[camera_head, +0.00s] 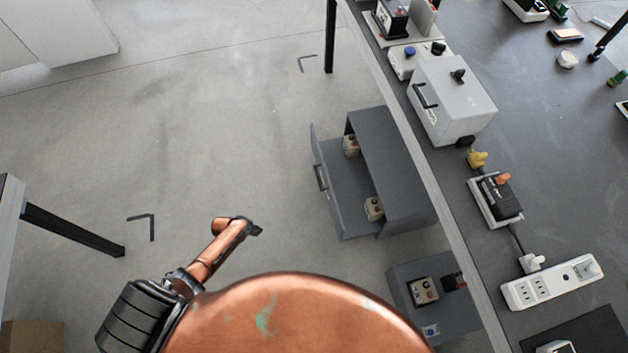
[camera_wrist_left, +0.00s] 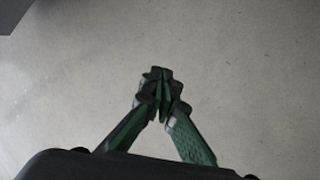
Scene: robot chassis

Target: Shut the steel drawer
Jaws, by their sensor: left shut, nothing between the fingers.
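The steel drawer (camera_head: 346,203) stands open from the dark grey cabinet (camera_head: 398,165) under the workbench, in the middle right of the head view. Its front panel, with a dark bar handle (camera_head: 321,177), faces left, towards open floor. Two small beige boxes with dark and red parts (camera_head: 374,208) show inside it. My left gripper (camera_head: 257,231) is at the end of my copper arm, left of the drawer and apart from it. In the left wrist view its fingers (camera_wrist_left: 162,78) are closed together over bare floor, with nothing between them. My right gripper is out of view.
The workbench edge (camera_head: 447,212) runs down the right side. On it are a grey case (camera_head: 452,101), a white power strip (camera_head: 553,283) and several devices. A second grey unit (camera_head: 451,315) stands below the cabinet. Left of the drawer, the floor (camera_head: 210,130) is clear.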

